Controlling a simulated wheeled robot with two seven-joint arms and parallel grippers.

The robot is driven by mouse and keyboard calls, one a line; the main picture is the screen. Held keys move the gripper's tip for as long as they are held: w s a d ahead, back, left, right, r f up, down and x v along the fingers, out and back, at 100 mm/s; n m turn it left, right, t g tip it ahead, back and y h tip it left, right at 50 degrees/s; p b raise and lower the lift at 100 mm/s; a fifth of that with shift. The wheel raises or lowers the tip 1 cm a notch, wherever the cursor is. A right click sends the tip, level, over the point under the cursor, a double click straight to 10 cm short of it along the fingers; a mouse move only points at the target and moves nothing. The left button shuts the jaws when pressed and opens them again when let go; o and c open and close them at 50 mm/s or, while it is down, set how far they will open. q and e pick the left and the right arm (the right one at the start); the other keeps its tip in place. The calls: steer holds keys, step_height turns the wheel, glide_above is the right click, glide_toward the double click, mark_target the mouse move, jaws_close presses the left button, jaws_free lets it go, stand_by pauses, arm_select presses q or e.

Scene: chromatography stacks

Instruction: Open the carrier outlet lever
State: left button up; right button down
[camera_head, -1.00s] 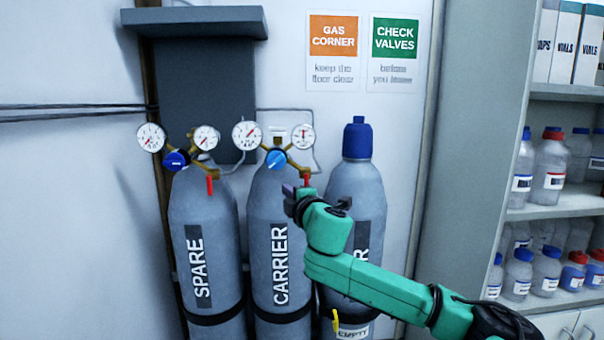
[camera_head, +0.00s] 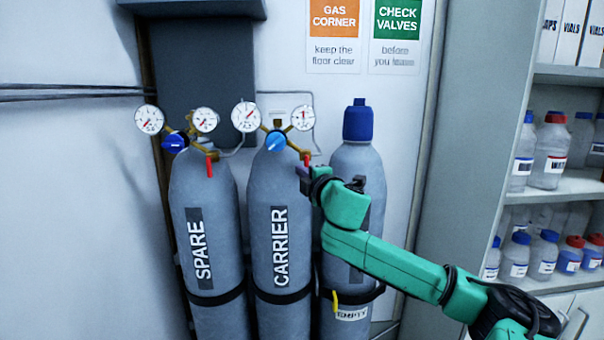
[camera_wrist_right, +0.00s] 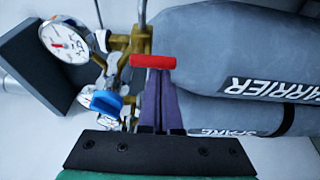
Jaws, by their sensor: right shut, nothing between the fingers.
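The carrier cylinder (camera_head: 271,208) stands in the middle with its regulator and blue knob (camera_head: 276,140). Its red outlet lever (camera_head: 307,159) hangs down at the right side of the regulator; the red lever also shows in the right wrist view (camera_wrist_right: 153,61), lying along the cylinder's length. My right gripper (camera_head: 302,173) is just below the lever in the head view. In the right wrist view its purple fingers (camera_wrist_right: 158,88) are together and empty, tips right at the lever; I cannot tell whether they touch. My left gripper is out of view.
The spare cylinder (camera_head: 204,235) stands left with its own red lever (camera_head: 209,167). A blue-capped cylinder (camera_head: 357,160) tagged empty stands right, partly behind my arm. Shelves of bottles (camera_head: 565,185) are at far right. The wall at left is clear.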

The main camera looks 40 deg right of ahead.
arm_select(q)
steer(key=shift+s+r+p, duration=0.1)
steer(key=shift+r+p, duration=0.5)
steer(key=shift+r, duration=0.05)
arm_select(e)
steer(key=shift+d+n+g, duration=0.15)
steer(key=shift+n+g, duration=0.15)
steer(key=shift+n, duration=0.5)
